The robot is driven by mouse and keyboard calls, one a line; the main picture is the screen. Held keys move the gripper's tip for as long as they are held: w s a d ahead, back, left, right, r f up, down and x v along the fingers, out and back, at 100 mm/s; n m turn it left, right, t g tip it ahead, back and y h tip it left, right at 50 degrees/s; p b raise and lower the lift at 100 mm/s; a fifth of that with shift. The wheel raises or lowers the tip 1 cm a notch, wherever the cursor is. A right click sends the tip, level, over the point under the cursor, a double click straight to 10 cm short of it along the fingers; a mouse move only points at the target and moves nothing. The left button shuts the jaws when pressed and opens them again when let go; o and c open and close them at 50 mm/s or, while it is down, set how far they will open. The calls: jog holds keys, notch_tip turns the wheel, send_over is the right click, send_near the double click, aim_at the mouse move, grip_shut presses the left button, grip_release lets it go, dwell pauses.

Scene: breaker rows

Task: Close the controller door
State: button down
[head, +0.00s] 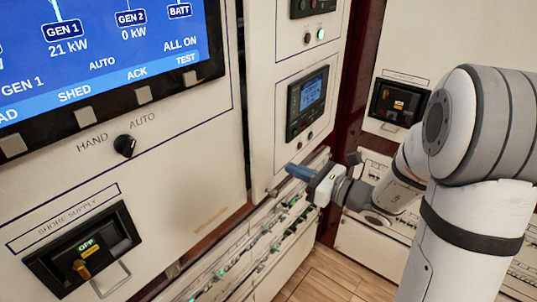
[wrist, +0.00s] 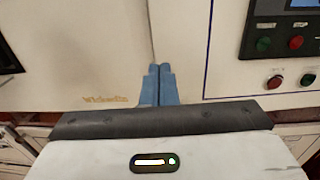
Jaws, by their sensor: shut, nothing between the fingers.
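The controller door looks to be the cream panel (head: 263,130) right of the big screen panel. It carries a small controller with a lit blue display (head: 311,93). A dark gap runs down its left edge in the head view. In the wrist view the seam is thin, with the door (wrist: 180,50) to its right. I cannot tell how far the door stands open. My gripper (head: 290,170) is shut and empty, its blue fingers by the door's lower edge. In the wrist view the fingertips (wrist: 160,68) overlap the seam's lower end; contact cannot be told.
A big screen panel (head: 205,120) with a HAND/AUTO knob (head: 124,145) and a shore supply breaker (head: 85,250) fills the left. A row of breakers (head: 245,245) runs below my gripper. Another breaker (head: 398,102) is on the right wall. Wooden floor (head: 325,275) shows at the bottom.

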aim_at(257, 154)
jog(key=p+x, duration=0.2)
jog(key=x, duration=0.7)
